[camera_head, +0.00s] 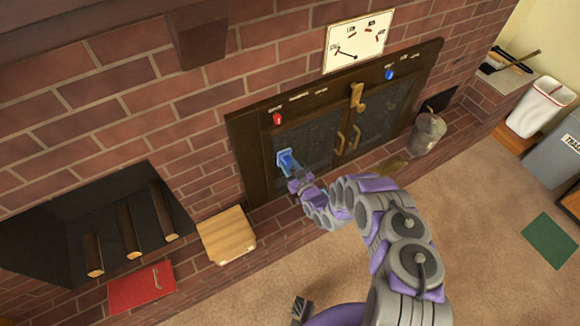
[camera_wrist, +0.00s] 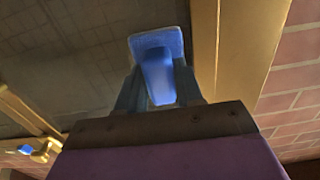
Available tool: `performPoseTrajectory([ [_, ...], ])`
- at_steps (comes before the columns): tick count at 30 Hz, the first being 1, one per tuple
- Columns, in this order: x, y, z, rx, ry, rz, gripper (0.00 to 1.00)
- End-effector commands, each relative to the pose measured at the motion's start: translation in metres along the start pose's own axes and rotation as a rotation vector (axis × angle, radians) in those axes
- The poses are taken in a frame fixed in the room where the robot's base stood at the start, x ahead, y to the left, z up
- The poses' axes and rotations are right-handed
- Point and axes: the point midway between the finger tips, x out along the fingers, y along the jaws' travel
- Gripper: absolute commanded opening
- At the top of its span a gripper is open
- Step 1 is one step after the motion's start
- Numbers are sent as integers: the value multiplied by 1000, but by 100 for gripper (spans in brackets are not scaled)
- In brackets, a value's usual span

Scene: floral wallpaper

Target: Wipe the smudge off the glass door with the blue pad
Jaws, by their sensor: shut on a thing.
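The blue pad (camera_head: 286,160) is held at the left glass door (camera_head: 305,145) of the dark-framed fireplace. In the wrist view the pad (camera_wrist: 158,48) has a lighter blue face and a darker blue handle. My gripper (camera_head: 293,177) is shut on the handle, and its two fingers also show in the wrist view (camera_wrist: 158,92). The pad appears against or very close to the glass, near the door's left frame; I cannot tell whether it touches. I cannot make out a smudge; the pad and gripper hide part of the glass.
Brass handles (camera_head: 347,140) and a gold latch (camera_head: 357,96) are at the middle of the doors. A metal bucket (camera_head: 428,132) stands right on the hearth. A wooden block (camera_head: 227,236) and a red book-like object (camera_head: 142,287) lie left. Open carpet (camera_head: 470,220) spreads in front.

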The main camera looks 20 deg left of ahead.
Motion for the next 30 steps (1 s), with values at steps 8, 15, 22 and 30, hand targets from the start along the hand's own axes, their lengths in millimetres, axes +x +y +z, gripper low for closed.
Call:
performPoseTrajectory([
  [8,5,0,0,0,1,0,12],
  [15,8,0,0,-1,0,1,12],
  [22,7,12,1,-2,0,2,12],
  [30,7,34,0,-3,1,2,12],
])
